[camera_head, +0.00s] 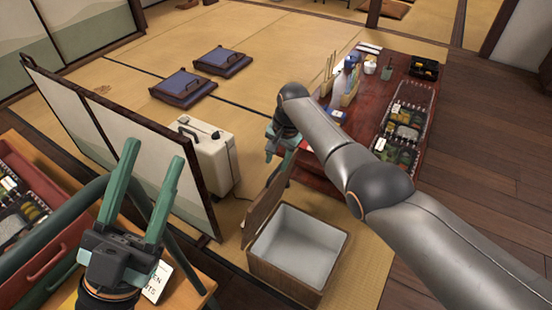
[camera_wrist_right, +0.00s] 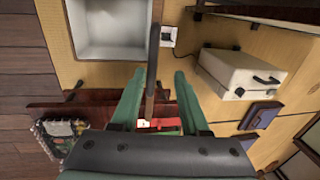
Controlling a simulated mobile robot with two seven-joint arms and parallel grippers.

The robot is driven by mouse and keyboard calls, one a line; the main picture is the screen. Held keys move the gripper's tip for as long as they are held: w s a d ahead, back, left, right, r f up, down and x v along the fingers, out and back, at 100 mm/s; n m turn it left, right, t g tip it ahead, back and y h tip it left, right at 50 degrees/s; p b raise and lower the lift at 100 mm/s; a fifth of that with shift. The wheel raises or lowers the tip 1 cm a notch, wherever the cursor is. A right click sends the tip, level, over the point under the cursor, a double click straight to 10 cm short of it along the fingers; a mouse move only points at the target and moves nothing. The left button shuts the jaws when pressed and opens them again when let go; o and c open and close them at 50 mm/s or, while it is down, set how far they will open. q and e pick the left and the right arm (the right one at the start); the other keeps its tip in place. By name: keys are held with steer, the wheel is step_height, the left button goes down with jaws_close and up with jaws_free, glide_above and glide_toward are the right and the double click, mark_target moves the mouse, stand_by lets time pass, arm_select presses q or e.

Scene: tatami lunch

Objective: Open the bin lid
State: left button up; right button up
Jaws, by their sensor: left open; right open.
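The bin (camera_head: 334,262) is a wooden box with a pale, empty inside, standing on the tatami; its inside also shows in the right wrist view (camera_wrist_right: 108,30). Its brown lid (camera_head: 266,208) stands raised, nearly upright, along the bin's left side. My right gripper (camera_head: 278,154) is open just above the lid's upper end. In the right wrist view the lid (camera_wrist_right: 152,65) appears edge-on between the spread fingers (camera_wrist_right: 158,78); I cannot tell whether they touch it. My left gripper (camera_head: 152,154) is open and empty, at the lower left, away from the bin.
A cream case (camera_head: 212,158) stands left of the lid, beside a folding screen (camera_head: 125,130). A low red-brown table (camera_head: 400,70) with bento trays and bottles is behind my right arm. Two cushions (camera_head: 182,88) lie on the tatami. A wooden stand with a red tray (camera_head: 40,265) is at left.

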steer(key=r+p, duration=0.1)
steer(key=r, duration=0.1)
steer(key=r+p, duration=0.1)
steer(key=r, duration=0.1)
steer(key=shift+s+d+p, duration=0.2)
steer(key=shift+p, duration=0.2)
steer(key=shift+s+d+r+p, duration=0.15)
steer(key=shift+r+p, duration=0.25)
steer(key=shift+r, duration=0.25)
arm_select(q)
steer(key=shift+m, duration=0.3)
steer(key=r, duration=0.4)
steer(key=shift+s+a+r, duration=0.1)
steer(key=shift+a+r, duration=0.2)
steer(key=shift+r, duration=0.05)
